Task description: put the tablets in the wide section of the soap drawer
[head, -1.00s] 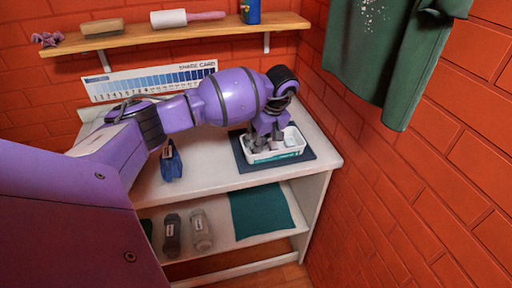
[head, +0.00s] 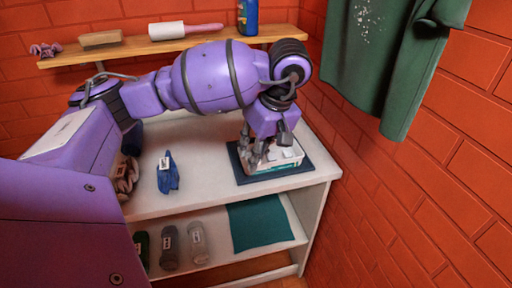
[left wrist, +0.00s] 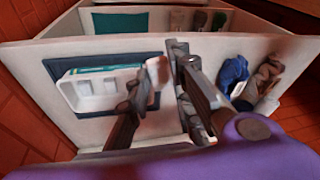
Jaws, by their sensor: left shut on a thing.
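The soap drawer (head: 291,161) is a small white open tray on a dark blue mat (head: 243,176), at the right of the white top. In the left wrist view the drawer (left wrist: 66,95) has a teal strip along one side and pale blocky shapes inside; I cannot tell tablets from dividers. My left gripper (head: 257,157) points down at the drawer's left end. In the left wrist view its fingers (left wrist: 164,75) are shut on a small pale block, apparently a tablet (left wrist: 157,72), beside the drawer's end. My right gripper is out of view.
A blue crumpled pouch (head: 167,173) and a brown wrinkled thing (head: 127,177) lie to the left. Bottles (head: 197,243) and a teal cloth (head: 258,222) are on the lower shelf. A green garment (head: 385,65) hangs by the right brick wall. The front middle of the top is clear.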

